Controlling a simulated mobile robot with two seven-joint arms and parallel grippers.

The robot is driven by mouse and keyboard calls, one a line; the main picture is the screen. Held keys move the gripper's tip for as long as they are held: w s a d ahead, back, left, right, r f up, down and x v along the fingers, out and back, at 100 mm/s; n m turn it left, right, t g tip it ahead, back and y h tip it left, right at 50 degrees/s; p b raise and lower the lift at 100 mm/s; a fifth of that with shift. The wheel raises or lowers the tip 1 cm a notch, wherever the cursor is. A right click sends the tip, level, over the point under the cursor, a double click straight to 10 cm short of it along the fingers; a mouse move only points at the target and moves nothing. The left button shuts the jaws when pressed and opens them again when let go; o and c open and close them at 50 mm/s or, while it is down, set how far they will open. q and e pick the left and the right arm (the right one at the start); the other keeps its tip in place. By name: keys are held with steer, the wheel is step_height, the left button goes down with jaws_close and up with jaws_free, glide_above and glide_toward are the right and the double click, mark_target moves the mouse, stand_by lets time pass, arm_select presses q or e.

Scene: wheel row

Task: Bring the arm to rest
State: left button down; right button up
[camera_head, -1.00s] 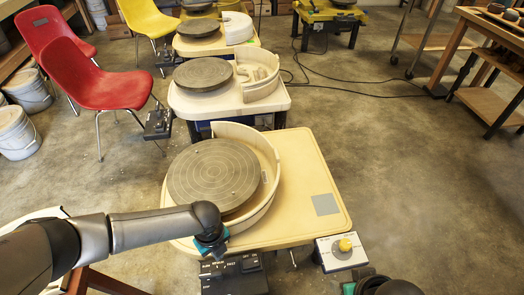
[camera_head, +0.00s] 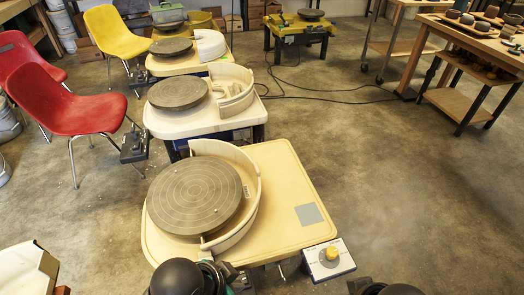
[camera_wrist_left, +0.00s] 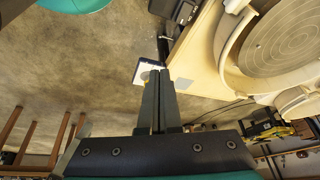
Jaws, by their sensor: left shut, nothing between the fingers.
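My left arm shows at the bottom of the head view, with its dark rounded wrist and a bit of teal; the gripper (camera_head: 232,278) is only partly seen there, near the front edge of the nearest wheel table. In the left wrist view its two dark fingers (camera_wrist_left: 160,74) lie together, shut and empty. A dark rounded part of mine shows at the bottom right of the head view, but no right gripper fingers are seen.
The nearest potter's wheel (camera_head: 195,196) sits on a cream table (camera_head: 275,170) with a knobbed control box (camera_head: 329,260). More wheels stand behind. Red chairs (camera_head: 75,105) and a yellow chair (camera_head: 115,35) are left. A wooden table (camera_head: 475,35) is at right. The right-hand floor is open.

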arm_select(q)
steer(key=s+a+r+n+y, duration=0.1)
steer(key=s+a+n, duration=0.1)
steer(key=a+n, duration=0.25)
steer(key=s+a+r+n+y, duration=0.2)
steer(key=a+n, duration=0.1)
steer(key=a, duration=0.3)
step_height(320, 180, down, 21)
steer(key=a+p, duration=0.1)
steer(key=a, duration=0.1)
arm_select(e)
step_height(320, 180, down, 20)
steer(key=d+g, duration=0.1)
steer(key=d, duration=0.1)
arm_select(q)
steer(key=s+a+f+g+p, duration=0.1)
steer(key=s+a+f, duration=0.4)
steer(key=s+f, duration=0.7)
steer(key=shift+a+y+p, duration=0.2)
steer(key=shift+y+p, duration=0.1)
steer(key=shift+y, duration=0.1)
arm_select(e)
steer(key=s+d+f, duration=0.5)
steer(key=s+f, duration=0.6)
steer(key=s, duration=0.1)
steer(key=shift+d+f+h, duration=0.2)
steer(key=shift+f+h, duration=0.2)
